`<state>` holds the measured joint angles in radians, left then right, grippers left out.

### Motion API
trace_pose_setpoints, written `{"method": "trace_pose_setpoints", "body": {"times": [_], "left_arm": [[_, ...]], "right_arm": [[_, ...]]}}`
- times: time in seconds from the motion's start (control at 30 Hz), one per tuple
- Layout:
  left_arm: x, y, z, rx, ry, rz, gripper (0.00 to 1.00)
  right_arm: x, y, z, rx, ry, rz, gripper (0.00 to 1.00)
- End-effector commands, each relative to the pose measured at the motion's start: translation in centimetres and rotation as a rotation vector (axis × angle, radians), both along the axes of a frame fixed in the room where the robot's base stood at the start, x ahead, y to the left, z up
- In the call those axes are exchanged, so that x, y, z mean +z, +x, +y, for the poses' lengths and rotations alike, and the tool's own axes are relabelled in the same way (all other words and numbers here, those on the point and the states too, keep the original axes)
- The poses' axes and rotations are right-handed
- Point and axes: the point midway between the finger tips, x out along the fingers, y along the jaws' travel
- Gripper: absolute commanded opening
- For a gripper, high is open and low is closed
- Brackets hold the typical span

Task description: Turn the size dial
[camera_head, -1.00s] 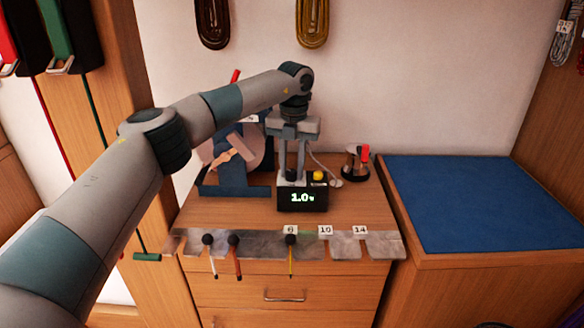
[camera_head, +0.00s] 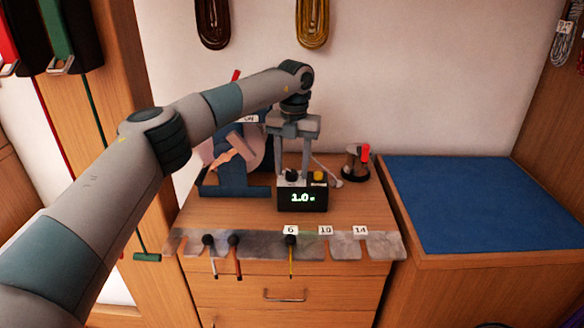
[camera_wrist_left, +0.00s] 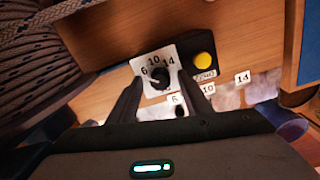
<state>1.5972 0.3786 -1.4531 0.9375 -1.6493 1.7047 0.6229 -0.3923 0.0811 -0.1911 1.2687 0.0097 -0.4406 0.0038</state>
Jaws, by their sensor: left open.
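The size dial is a black knob (camera_head: 291,176) on top of a small black box (camera_head: 302,198) whose display reads about 1.0. In the left wrist view the knob (camera_wrist_left: 158,83) sits on a white plate marked 6, 10 and 14. I cannot tell for sure which number its pointer faces. My left gripper (camera_head: 292,173) points down over the dial, open. In the left wrist view its fingers (camera_wrist_left: 159,86) stand either side of the knob, apart from each other; I cannot tell whether they touch it. My right gripper is in neither view.
A yellow button (camera_head: 318,176) is right of the dial. A blue device (camera_head: 235,191) stands left on the cabinet, a red-handled tool (camera_head: 357,162) right. A grey rack (camera_head: 345,245) with tags 6, 10, 14 runs along the front edge. A blue mat (camera_head: 470,200) lies clear at right.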

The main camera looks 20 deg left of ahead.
Motion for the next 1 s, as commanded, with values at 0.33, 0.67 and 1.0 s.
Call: {"method": "trace_pose_setpoints", "body": {"times": [0.33, 0.67, 1.0], "left_arm": [[4.3, 0.1, -0.2, 0.001, -0.001, -0.004, 0.45], [11.1, 0.1, -0.4, 0.002, -0.001, -0.004, 0.45], [16.2, 0.1, -0.5, 0.002, 0.0, -0.002, 0.45]], "right_arm": [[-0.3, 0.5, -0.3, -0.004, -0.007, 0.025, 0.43], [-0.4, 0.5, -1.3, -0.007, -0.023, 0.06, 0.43], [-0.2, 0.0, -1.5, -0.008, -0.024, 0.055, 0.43]]}}
